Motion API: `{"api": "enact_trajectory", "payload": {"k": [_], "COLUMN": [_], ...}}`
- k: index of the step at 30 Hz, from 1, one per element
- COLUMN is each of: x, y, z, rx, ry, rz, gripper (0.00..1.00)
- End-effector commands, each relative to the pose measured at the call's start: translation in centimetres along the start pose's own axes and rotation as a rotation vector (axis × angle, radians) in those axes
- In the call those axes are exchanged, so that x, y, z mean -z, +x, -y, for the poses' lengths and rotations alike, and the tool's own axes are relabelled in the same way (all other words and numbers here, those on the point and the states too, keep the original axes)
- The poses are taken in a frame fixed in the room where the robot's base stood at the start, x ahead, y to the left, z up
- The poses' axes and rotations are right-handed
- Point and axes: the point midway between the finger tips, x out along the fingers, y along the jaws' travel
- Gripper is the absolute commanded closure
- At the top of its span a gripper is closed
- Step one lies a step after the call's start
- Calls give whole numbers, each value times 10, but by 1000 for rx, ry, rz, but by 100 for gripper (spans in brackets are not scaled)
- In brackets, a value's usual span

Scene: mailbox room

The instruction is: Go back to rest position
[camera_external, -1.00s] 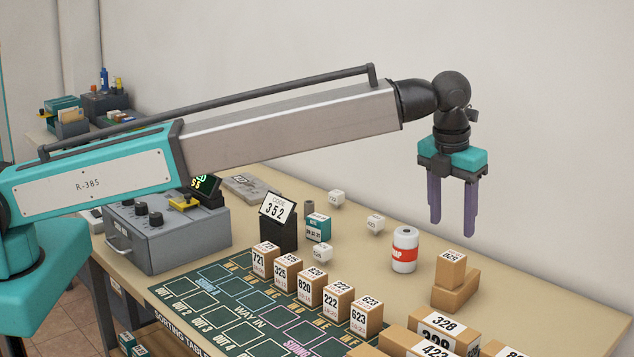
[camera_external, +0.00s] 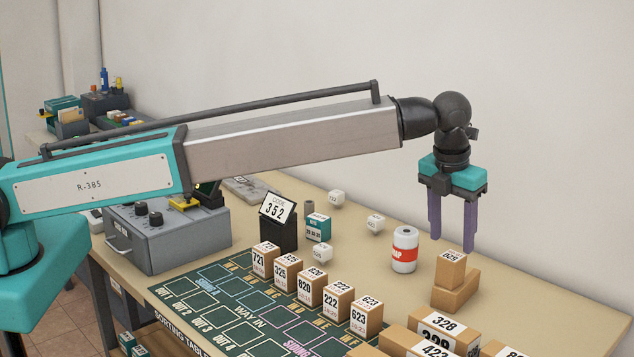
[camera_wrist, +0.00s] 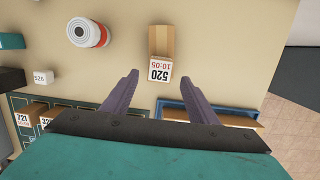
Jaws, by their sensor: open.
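My gripper (camera_external: 452,240) hangs fingers down above the back right part of the sorting table (camera_external: 560,290). Its two purple fingers are apart with nothing between them. In the wrist view my gripper (camera_wrist: 163,95) also shows open and empty.
A white and red roll (camera_external: 404,250) stands left of the stacked boxes. Several numbered boxes (camera_external: 311,288) line the green sorting mat (camera_external: 250,342). A code stand showing 352 (camera_external: 279,220) and a grey control box (camera_external: 168,235) stand further left. Larger boxes (camera_external: 437,325) fill the front right.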

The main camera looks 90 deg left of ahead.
Motion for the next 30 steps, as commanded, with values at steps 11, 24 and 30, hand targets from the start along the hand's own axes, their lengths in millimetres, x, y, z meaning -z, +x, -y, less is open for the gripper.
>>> {"api": "enact_trajectory", "payload": {"k": [11, 24, 30], "x": [0, 0, 0], "y": [43, 66, 66], "z": [0, 0, 0], "rx": [-1, 0, 0], "ry": [0, 0, 0], "rz": [-1, 0, 0], "gripper": [46, 46, 46]}}
